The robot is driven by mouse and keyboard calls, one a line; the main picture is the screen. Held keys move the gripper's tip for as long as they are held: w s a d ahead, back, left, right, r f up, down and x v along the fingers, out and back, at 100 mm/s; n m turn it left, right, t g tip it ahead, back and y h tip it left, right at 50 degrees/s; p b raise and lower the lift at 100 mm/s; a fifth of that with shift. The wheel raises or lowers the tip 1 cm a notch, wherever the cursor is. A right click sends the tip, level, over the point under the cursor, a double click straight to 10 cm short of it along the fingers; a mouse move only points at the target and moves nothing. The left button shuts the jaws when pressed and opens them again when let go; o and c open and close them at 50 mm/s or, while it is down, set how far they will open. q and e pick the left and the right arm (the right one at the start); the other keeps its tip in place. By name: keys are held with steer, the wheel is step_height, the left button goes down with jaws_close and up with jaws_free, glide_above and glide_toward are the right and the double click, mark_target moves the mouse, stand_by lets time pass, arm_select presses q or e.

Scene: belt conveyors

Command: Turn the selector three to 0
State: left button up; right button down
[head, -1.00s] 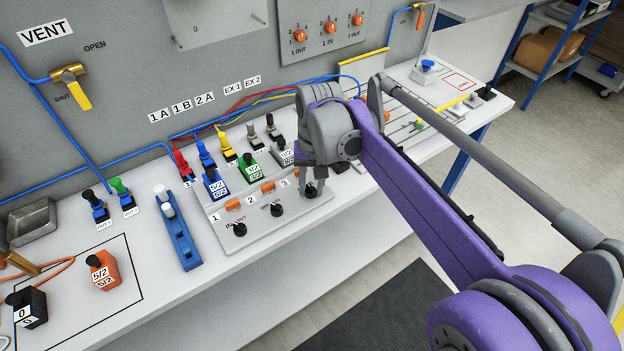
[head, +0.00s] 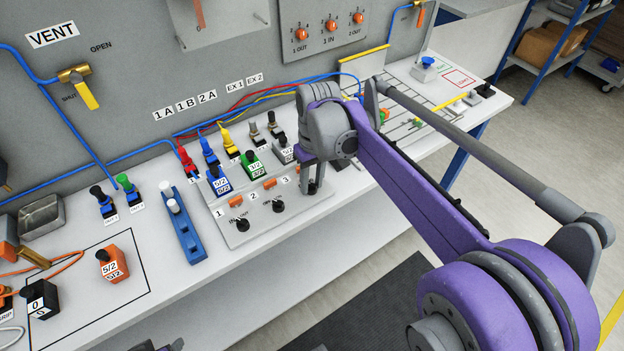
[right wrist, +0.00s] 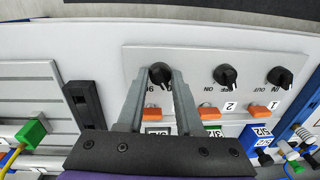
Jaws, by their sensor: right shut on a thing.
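Selector three is a black knob (right wrist: 160,73) at the left end of the row on the grey panel (right wrist: 200,62) in the right wrist view. My right gripper (right wrist: 157,84) has its two grey fingers on either side of this knob and is shut on it. In the head view, my right gripper (head: 312,183) points down at the panel's right end and mostly hides the knob. The markings beside the knob are partly covered by the fingers, so I cannot read its setting.
Selector two (right wrist: 225,75) and selector one (right wrist: 280,78) are beside selector three. Orange parts (right wrist: 210,114) and valve blocks (head: 254,166) stand behind the knobs. A blue rail with white knobs (head: 186,235) is left of the panel. The bench front edge is clear.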

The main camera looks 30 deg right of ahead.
mark_target(314, 185)
steer(key=c, duration=0.6)
jaws_free()
steer(key=shift+o, duration=0.2)
step_height(314, 185, up, 11)
steer(key=p, duration=0.1)
steer(key=shift+d, duration=0.35)
